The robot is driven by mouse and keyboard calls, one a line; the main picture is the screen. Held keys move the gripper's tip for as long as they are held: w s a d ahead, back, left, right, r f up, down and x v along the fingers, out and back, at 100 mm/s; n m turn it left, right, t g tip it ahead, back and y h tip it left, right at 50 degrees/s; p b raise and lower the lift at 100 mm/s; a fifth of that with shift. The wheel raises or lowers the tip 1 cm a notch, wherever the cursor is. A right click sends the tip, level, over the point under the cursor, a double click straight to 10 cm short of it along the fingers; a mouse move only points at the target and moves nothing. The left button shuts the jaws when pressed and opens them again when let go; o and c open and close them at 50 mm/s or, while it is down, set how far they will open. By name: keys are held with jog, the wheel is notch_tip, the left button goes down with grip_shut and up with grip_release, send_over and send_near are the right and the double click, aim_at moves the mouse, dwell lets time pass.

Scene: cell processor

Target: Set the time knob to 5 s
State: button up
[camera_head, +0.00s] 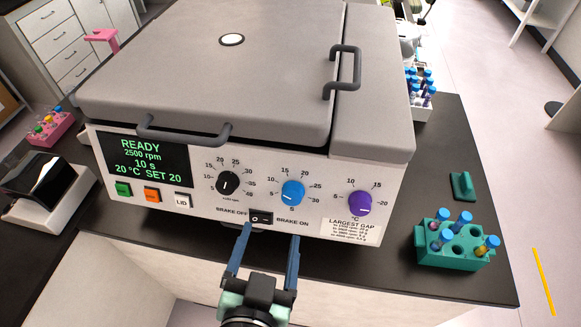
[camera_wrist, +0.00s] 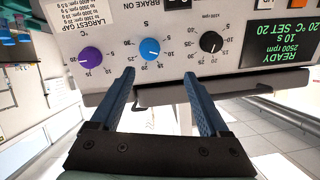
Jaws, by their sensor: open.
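The time knob is the blue dial (camera_head: 292,192) marked s, in the middle of three dials on the machine's front panel (camera_head: 318,195). It also shows upside down in the wrist view (camera_wrist: 150,48). Its white pointer is small; the display (camera_head: 140,160) reads READY, 2500 rpm, 10 s, 20 °C SET 20. My gripper (camera_head: 270,232) is open and empty, in front of the panel, below the blue dial and near the brake switch. In the wrist view my fingers (camera_wrist: 160,73) stand apart, with the blue dial beyond their tips and nothing between them.
A black speed knob (camera_head: 228,184) and a purple temperature knob (camera_head: 360,204) flank the blue one. The brake rocker switch (camera_head: 262,218) sits below. The lid handle (camera_head: 184,134) juts out above the panel. A teal tube rack (camera_head: 455,258) stands at right.

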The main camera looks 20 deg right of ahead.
aim_at(291, 198)
jog(key=shift+g, duration=0.4)
jog(key=p+x, duration=0.2)
jog(key=x, duration=0.1)
jog(key=d+p+x, duration=0.1)
jog(key=p+x, duration=0.1)
jog(key=x, duration=0.2)
jog(key=p+x, duration=0.1)
jog(key=x, duration=0.3)
jog(key=shift+s+d+r+p, duration=0.1)
jog(key=shift+s+d+p, duration=0.15)
jog(key=shift+d+p, duration=0.15)
jog(key=shift+c, duration=0.3)
grip_shut()
